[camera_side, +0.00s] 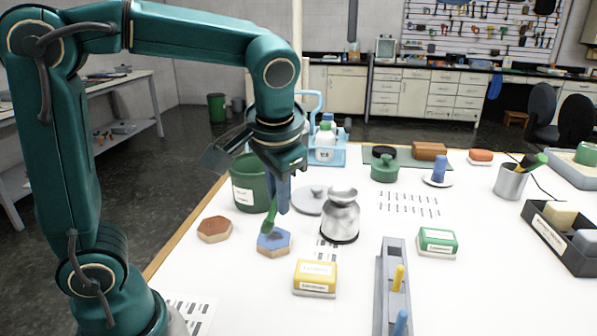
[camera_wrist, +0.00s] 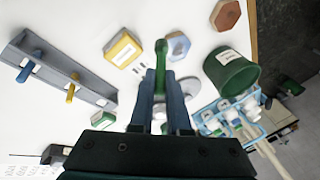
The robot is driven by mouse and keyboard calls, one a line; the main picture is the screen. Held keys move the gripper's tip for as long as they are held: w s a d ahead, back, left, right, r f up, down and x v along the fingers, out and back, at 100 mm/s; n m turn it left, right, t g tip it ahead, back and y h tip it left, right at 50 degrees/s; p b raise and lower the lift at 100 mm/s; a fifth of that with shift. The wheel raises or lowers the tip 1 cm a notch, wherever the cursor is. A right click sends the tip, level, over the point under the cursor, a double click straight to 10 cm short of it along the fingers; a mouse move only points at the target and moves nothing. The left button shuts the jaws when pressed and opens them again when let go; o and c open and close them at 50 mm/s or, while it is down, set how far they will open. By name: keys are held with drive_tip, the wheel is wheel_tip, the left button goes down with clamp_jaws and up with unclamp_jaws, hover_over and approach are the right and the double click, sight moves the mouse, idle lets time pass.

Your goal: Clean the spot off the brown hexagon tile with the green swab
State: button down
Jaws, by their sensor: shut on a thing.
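The brown hexagon tile (camera_side: 214,229) lies on the white table at the left, and it also shows at the top of the wrist view (camera_wrist: 226,15). I cannot make out a spot on it. My gripper (camera_side: 282,192) points down and is shut on the green swab (camera_side: 270,219). In the wrist view the swab (camera_wrist: 161,50) sticks out past the fingers, beside a blue hexagon tile (camera_wrist: 178,46). In the side view its tip overlaps the left part of that blue tile (camera_side: 281,243); I cannot tell whether they touch. The brown tile is left of the swab.
A grey rack (camera_side: 391,265) holds a yellow and a blue swab. A green bin (camera_side: 247,185) stands behind the tiles, and a metal jar (camera_side: 340,218) is to the right. A yellow block (camera_side: 315,279) lies in front. The table is open between the two tiles.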

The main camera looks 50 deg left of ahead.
idle(0.3)
drive_tip(key=shift+m, duration=0.3)
drive_tip(key=shift+d+r+m+h, duration=0.15)
drive_tip(key=shift+m+h, duration=0.15)
drive_tip(key=shift+m, duration=0.1)
drive_tip(key=shift+w+r+m, duration=0.15)
drive_tip(key=shift+r+m, duration=0.1)
drive_tip(key=shift+m, duration=0.15)
drive_tip(key=s+a+r+n+g+h, duration=0.1)
drive_tip(key=a+n, duration=0.1)
drive_tip(key=a, duration=0.8)
drive_tip(key=s+a+r+n, duration=0.1)
drive_tip(key=a, duration=1)
drive_tip(key=shift+g, duration=0.3)
drive_tip(key=shift+f, duration=2.65)
drive_tip(key=shift+r, duration=0.1)
